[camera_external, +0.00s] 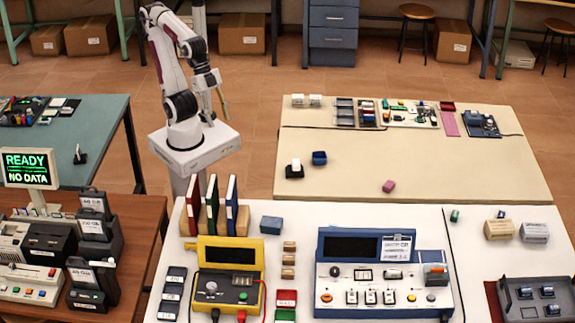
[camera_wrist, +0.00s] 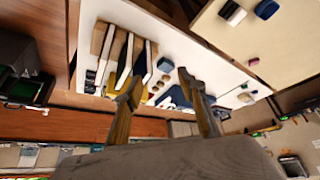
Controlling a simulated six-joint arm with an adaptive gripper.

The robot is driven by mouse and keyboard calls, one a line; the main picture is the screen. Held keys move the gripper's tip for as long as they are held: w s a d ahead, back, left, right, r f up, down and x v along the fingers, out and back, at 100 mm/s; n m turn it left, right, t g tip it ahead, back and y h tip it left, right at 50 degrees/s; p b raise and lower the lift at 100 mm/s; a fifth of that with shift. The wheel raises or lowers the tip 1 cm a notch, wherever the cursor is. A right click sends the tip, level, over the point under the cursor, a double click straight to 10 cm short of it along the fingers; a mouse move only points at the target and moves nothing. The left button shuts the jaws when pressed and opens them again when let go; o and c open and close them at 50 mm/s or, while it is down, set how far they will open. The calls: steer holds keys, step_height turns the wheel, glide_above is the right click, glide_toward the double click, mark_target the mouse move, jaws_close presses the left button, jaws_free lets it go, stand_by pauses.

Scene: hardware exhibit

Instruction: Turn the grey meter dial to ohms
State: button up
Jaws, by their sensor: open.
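A yellow meter (camera_external: 232,250) with a dark screen stands on the white table in the external view. Its round grey dial (camera_external: 212,287) sits on the dark lower panel; its setting is too small to read. My gripper (camera_external: 220,104) is raised behind the table, well apart from the meter. In the wrist view my gripper (camera_wrist: 159,80) is open, with its two fingers spread and nothing between them. Part of the yellow meter (camera_wrist: 112,82) shows there beside the left finger; the dial cannot be made out.
Upright red, green and blue binders (camera_external: 213,206) stand behind the meter. A blue instrument (camera_external: 383,245) stands to its right, with small wooden blocks (camera_external: 289,260) between. Black labelled blocks (camera_external: 172,294) lie to its left. Red and black leads are at the meter's front.

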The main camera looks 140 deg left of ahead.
steer(key=w+d+r+m, duration=0.1)
steer(key=w+d, duration=0.2)
steer(key=w, duration=0.4)
steer(key=w+d+r, duration=0.2)
steer(key=w+d, duration=0.1)
steer(key=w, duration=0.4)
steer(key=m+g+h, duration=0.1)
steer(key=m+h, duration=0.1)
steer(key=m, duration=0.1)
glide_above(211, 286)
steer(key=s+a, duration=0.2)
steer(key=s, duration=0.1)
step_height(211, 286, down, 22)
steer(key=shift+s+d, duration=0.2)
steer(key=shift+d, duration=0.05)
steer(key=shift+f, duration=0.1)
steer(key=shift+x, duration=3.75)
steer(key=shift+a, duration=0.15)
